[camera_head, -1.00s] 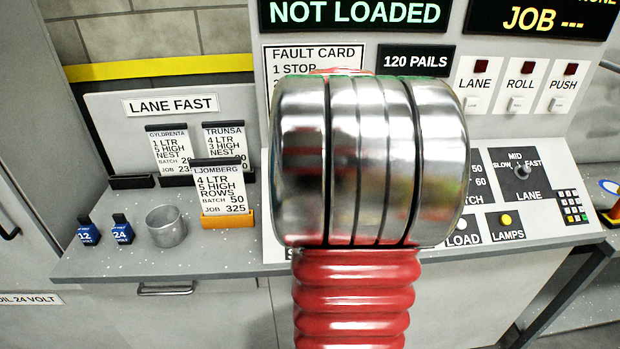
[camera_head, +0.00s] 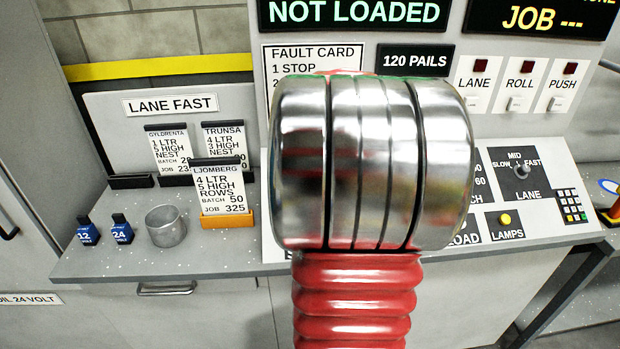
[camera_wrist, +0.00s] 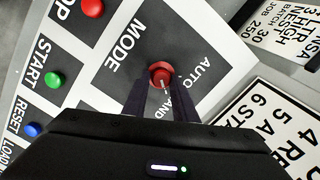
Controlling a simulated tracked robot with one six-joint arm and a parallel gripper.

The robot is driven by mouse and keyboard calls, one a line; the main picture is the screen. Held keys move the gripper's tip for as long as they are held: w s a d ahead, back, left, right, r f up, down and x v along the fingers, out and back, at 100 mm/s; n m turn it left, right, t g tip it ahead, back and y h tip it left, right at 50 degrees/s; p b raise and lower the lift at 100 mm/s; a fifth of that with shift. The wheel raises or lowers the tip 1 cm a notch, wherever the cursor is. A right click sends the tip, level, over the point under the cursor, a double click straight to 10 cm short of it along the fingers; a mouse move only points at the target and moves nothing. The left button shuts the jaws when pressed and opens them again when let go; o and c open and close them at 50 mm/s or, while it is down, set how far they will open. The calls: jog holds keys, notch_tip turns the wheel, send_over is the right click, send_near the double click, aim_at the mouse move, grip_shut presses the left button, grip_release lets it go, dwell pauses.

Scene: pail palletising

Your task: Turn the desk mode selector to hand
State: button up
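The mode selector is a small red knob (camera_wrist: 160,72) on a dark plate (camera_wrist: 128,68) lettered MODE, AUTO and a partly covered HAND, in the wrist view. A pale pointer mark on the knob points down in that picture, toward the side of the HAND lettering. My gripper (camera_wrist: 160,86) is at the knob, one dark finger to each side, with a gap between the fingers. I cannot tell whether the fingertips touch the knob. In the head view my arm hides the selector and gripper.
A red button (camera_wrist: 92,7), a green START button (camera_wrist: 54,80) and a blue RESET button (camera_wrist: 33,129) lie close by. In the head view, the lane selector (camera_head: 521,171), lamps button (camera_head: 505,219) and keypad (camera_head: 571,205) are right of my arm. A metal cup (camera_head: 166,227) and card holder (camera_head: 228,219) stand left.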

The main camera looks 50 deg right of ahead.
jog(key=o, duration=0.4)
jog(key=v, duration=1.3)
jog(key=shift+s+a+r, duration=0.1)
jog(key=shift+r, duration=0.2)
